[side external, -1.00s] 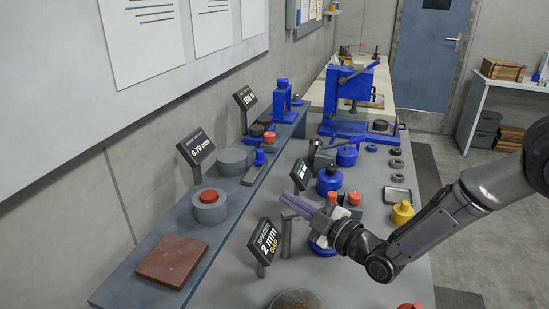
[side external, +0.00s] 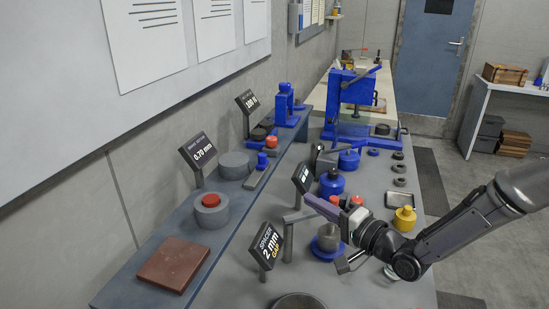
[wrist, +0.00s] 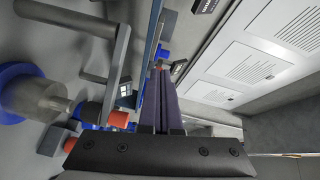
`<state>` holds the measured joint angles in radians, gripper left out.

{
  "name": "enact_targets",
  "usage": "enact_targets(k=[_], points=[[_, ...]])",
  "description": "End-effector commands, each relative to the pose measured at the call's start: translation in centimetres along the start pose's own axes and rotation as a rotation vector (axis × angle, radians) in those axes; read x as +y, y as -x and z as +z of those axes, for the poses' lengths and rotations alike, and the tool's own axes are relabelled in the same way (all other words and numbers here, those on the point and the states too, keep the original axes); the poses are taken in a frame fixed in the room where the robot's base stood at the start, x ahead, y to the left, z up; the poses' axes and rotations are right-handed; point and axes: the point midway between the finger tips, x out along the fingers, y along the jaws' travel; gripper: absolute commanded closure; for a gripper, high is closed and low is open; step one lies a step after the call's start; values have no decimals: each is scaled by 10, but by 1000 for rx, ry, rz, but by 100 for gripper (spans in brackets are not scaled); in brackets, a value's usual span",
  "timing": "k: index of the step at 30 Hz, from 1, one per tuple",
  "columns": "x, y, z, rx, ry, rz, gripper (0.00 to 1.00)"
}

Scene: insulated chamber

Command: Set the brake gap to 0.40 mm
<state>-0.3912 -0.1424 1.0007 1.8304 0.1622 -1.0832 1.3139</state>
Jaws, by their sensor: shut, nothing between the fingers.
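A black display (side external: 199,151) on the raised shelf reads 0.70 mm; its small heading is too blurred to read. In front of it, a red knob (side external: 210,200) sits on a grey round base (side external: 209,214). My gripper (side external: 308,200) is shut and empty, its long dark fingers pointing left over the bench, apart from the knob and right of it. In the wrist view the shut fingers (wrist: 160,75) run up the middle, with a small red part visible beyond their tips; I cannot tell which part it is.
A spacer sign (side external: 267,247) reading "2 mm GAP" stands below my gripper. A blue-based cylinder (side external: 327,240) and a grey bracket (side external: 298,214) are close by. A brown plate (side external: 174,263) lies on the near shelf. A blue press (side external: 352,100) stands at the back.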

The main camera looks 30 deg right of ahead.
Motion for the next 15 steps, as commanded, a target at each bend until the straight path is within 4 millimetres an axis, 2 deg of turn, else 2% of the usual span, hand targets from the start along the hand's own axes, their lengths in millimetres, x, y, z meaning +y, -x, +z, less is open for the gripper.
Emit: enact_targets(k=[3, 5, 10, 15], points=[[-1, 5, -12, 16, -176, -2, 100], [-2, 8, -21, 30, -233, -6, 100], [-8, 10, -39, 64, -229, -23, 100], [-8, -8, -40, 65, -227, -21, 100]])
